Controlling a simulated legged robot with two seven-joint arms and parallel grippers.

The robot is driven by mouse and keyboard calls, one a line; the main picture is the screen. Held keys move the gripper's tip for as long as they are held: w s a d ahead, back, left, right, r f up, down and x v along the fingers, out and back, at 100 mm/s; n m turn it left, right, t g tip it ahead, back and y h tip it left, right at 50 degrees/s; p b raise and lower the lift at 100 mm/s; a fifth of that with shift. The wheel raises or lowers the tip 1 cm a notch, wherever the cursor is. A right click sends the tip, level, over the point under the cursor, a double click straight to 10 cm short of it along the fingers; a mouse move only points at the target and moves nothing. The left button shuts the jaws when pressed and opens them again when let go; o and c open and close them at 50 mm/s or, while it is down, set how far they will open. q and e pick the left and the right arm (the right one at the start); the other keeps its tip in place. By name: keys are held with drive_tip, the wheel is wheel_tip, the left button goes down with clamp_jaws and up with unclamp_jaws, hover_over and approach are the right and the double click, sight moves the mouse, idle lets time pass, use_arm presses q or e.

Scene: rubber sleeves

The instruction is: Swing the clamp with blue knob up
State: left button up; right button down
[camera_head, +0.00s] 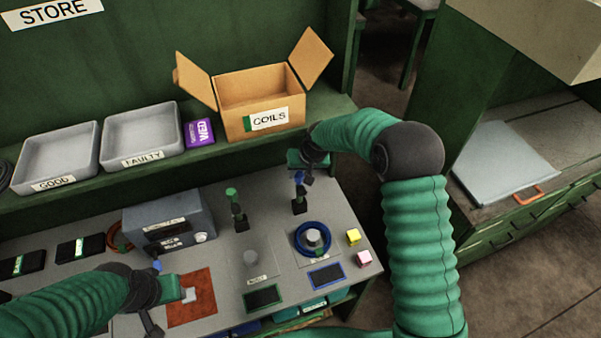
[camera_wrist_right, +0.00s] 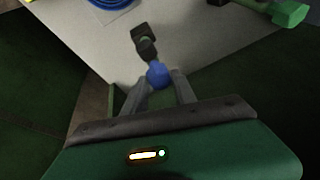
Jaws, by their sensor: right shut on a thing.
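The clamp with the blue knob has a black body (camera_head: 299,203) and stands near the back right of the grey worktop. Its blue knob (camera_head: 298,177) is above the black body. My right gripper (camera_head: 301,174) is at the knob, reaching in from the right. In the right wrist view the blue knob (camera_wrist_right: 158,74) sits between the tips of the two grey fingers, which are shut on it. The black clamp body (camera_wrist_right: 145,42) extends away beyond it. My left gripper (camera_head: 176,290) hangs over the red mat (camera_head: 203,310); its fingers are too unclear to judge.
A clamp with a green knob (camera_head: 231,191) stands to the left. A blue ring (camera_head: 297,238) around a grey post lies in front, with yellow (camera_head: 353,236) and pink (camera_head: 364,257) cubes beside it. The COILS box (camera_head: 240,125) and grey trays (camera_head: 105,148) are on the shelf behind.

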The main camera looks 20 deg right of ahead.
drive_tip(key=c, duration=1.4)
unclamp_jaws()
drive_tip(key=shift+w+a, duration=0.1)
drive_tip(key=shift+o, duration=1.6)
drive_tip(key=shift+w+f, duration=0.1)
drive_tip(key=shift+f, duration=0.05)
drive_tip(key=b+v, duration=0.2)
drive_tip(key=v, duration=1.4)
drive_tip(key=shift+r+b, duration=0.35)
